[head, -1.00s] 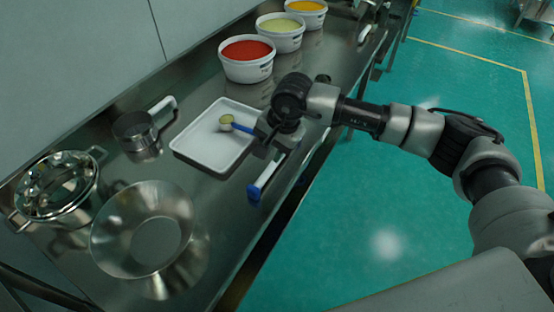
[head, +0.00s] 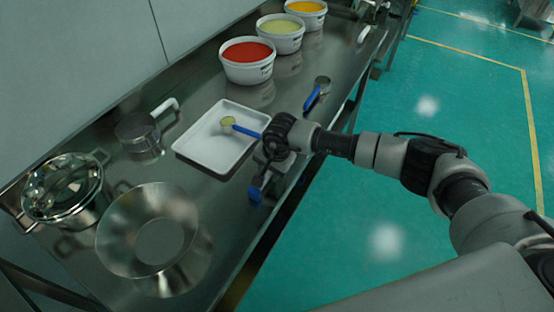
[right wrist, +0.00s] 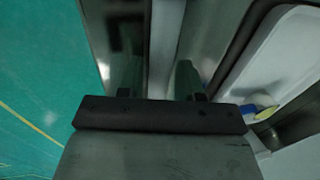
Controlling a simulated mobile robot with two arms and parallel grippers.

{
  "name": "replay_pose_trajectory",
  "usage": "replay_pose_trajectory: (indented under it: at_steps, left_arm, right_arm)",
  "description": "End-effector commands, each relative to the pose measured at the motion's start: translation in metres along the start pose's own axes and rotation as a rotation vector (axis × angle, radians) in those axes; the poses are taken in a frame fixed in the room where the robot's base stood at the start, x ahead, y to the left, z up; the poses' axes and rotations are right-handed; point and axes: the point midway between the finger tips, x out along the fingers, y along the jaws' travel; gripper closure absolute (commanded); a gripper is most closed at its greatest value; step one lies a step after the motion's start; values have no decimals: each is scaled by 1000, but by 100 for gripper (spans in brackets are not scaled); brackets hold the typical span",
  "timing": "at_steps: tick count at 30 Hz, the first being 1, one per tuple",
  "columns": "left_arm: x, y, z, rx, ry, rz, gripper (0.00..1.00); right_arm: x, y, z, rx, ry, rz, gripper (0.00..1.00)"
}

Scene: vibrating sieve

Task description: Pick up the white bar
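The white bar lies along the front edge of the steel table, mostly hidden under my right gripper. In the head view its blue end (head: 254,194) sticks out toward the front. My right gripper (head: 264,180) is low over the bar, pointing down. In the right wrist view its two fingers (right wrist: 163,92) stand apart, with a pale upright strip between them that may be the bar. I cannot tell whether the fingers touch it. My left gripper is not in view.
A white tray (head: 188,150) with a blue-handled scoop (head: 245,130) is left of the gripper. A steel bowl (head: 120,230), lidded pot (head: 45,205) and white-handled pan (head: 136,128) stand left. Tubs, one red-filled (head: 248,72), stand behind. Another blue-handled scoop (head: 318,92) lies near the edge.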

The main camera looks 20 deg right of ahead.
Motion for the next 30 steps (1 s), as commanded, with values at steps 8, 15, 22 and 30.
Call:
replay_pose_trajectory:
  at_steps: [8, 15, 22, 30]
  left_arm:
    - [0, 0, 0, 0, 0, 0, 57]
    - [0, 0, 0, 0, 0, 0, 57]
    - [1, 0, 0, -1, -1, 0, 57]
    - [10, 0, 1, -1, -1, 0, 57]
  right_arm:
    - [1, 0, 0, 0, 0, -1, 72]
    - [1, 0, 0, 0, 0, -1, 96]
    - [-1, -1, 0, 0, 0, -1, 96]
    - [-28, -7, -1, -1, 3, -5, 96]
